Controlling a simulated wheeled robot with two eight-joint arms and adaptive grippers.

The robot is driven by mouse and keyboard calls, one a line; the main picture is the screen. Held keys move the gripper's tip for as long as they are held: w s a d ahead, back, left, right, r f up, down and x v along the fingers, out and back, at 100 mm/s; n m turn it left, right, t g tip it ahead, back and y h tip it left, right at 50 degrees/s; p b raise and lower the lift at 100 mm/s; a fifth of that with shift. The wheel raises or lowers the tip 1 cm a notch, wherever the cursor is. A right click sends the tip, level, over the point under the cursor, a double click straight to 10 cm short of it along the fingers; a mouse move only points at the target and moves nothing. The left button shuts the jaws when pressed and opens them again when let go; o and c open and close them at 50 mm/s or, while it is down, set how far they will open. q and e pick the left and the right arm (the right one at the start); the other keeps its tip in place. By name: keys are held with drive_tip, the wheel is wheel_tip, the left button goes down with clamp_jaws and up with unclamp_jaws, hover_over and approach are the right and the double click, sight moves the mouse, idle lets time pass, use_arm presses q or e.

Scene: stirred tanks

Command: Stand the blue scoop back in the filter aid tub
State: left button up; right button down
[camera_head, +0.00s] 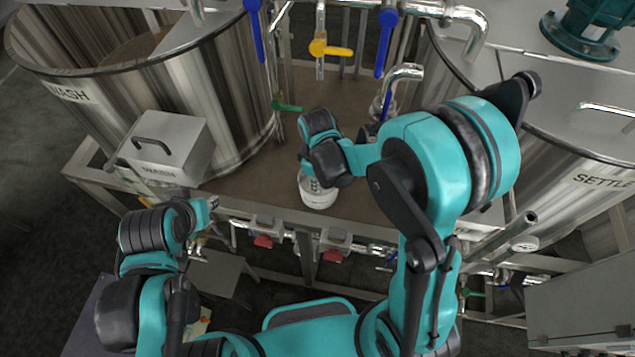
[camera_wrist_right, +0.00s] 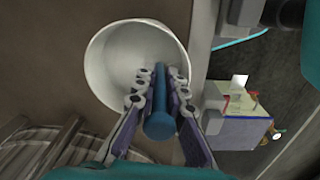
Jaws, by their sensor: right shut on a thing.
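The white filter aid tub (camera_head: 318,196) stands on the brown deck between the tanks; my right arm partly covers it in the head view. In the right wrist view I look into the open, pale tub (camera_wrist_right: 108,58). My right gripper (camera_wrist_right: 159,78) is shut on the blue handle of the scoop (camera_wrist_right: 158,118), its fingertips over the tub's mouth. The handle's far end points into the tub; whether the scoop touches the bottom I cannot tell. In the head view the scoop is hidden. My left gripper (camera_head: 211,203) is near the deck's front left; its jaws are unclear.
The WASH tank (camera_head: 190,85) stands left and the SETTLE tank (camera_head: 580,180) right. A grey WASH box (camera_head: 165,148) sits left of the tub. Pipes with a yellow-handled valve (camera_head: 330,50) and blue levers rise behind. Red-handled valves (camera_head: 263,241) line the deck's front edge.

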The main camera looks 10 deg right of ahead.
drive_tip(key=shift+s+f, duration=0.1)
drive_tip(key=shift+f, duration=0.1)
drive_tip(key=c, duration=2)
unclamp_jaws()
drive_tip(key=shift+f, duration=0.1)
drive_tip(key=shift+o, duration=0.7)
